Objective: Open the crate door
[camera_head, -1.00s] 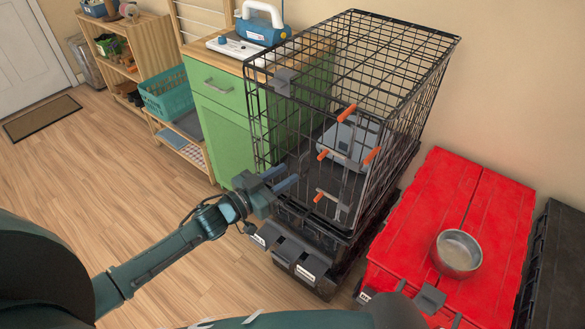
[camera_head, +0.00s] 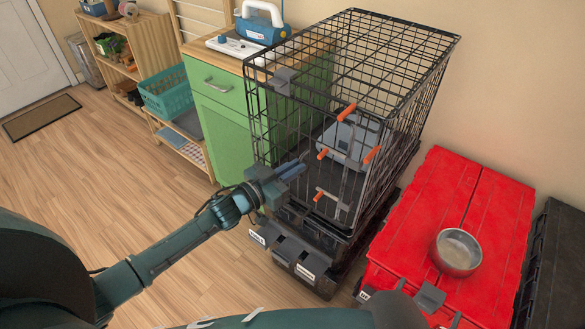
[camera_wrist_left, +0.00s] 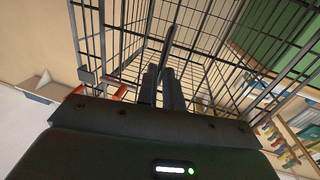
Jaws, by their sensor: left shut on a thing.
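The black wire crate (camera_head: 262,140) stands on dark stacked totes. Its front face is the crate door (camera_head: 300,130), with orange-handled latches (camera_head: 322,154) toward its right side; the door looks upright in the frame. My left gripper (camera_head: 298,166) is at the lower middle of this face and is shut on a thin dark part of the door. In the left wrist view the gripper fingers (camera_wrist_left: 160,88) close together by a dark vertical bar, with the crate wires behind. The exact grip point is hidden. My right gripper is not in view.
A red tote (camera_head: 425,215) with a metal bowl (camera_head: 456,252) stands to the right. A green cabinet (camera_head: 222,130) is behind left of the crate, with a teal basket (camera_head: 168,92) beyond. The wooden floor (camera_head: 100,150) left of the crate is clear.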

